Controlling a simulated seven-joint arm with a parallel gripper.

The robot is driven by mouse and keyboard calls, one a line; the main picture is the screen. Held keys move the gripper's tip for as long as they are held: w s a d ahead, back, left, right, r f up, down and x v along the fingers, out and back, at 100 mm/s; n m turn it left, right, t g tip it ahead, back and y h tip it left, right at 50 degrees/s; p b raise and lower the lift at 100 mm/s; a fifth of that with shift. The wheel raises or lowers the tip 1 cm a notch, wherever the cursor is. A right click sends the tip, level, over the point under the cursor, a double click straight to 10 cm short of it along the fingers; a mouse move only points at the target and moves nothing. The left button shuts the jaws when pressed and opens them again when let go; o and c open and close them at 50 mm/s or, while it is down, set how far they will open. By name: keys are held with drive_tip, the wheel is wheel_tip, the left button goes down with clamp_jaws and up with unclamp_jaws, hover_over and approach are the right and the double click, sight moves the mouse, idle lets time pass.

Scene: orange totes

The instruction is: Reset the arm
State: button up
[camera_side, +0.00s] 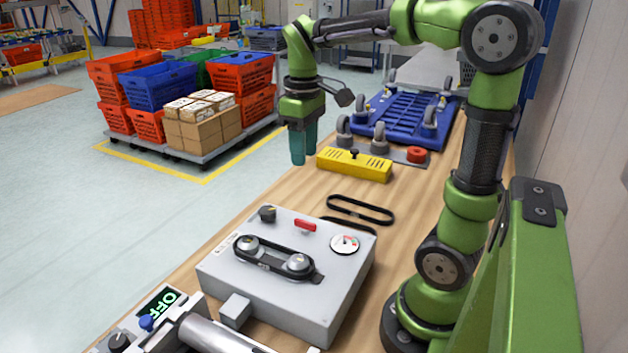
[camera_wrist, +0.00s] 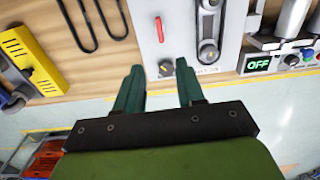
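My green arm rises from the wooden bench and bends over to the left. My gripper (camera_side: 304,146) points down in the side view, in the air near the bench's left edge, beside the yellow block. In the wrist view my gripper (camera_wrist: 158,84) shows two teal fingers with a clear gap between them. It is open and nothing is between the fingers. The grey box (camera_side: 231,262) with a belt on two pulleys stands on the bench nearer the side camera, apart from the gripper.
A yellow block (camera_side: 354,168), a red round piece (camera_side: 417,155), black belts (camera_side: 360,210) and a blue caster dolly (camera_side: 403,118) lie on the bench. A display reading OFF (camera_side: 165,300) is at the near end.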

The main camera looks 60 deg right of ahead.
idle(0.3)
drive_tip(key=s+a+f+m+t+y, duration=0.1)
drive_tip(key=s+a+m+t, duration=0.3)
drive_tip(key=a, duration=0.8)
drive_tip(key=s+t+y, duration=0.1)
drive_tip(key=s+t, duration=0.1)
drive_tip(key=t, duration=0.1)
drive_tip(key=shift+s+a+f, duration=0.15)
drive_tip(key=shift+s+f, duration=0.05)
drive_tip(key=shift+f, duration=0.05)
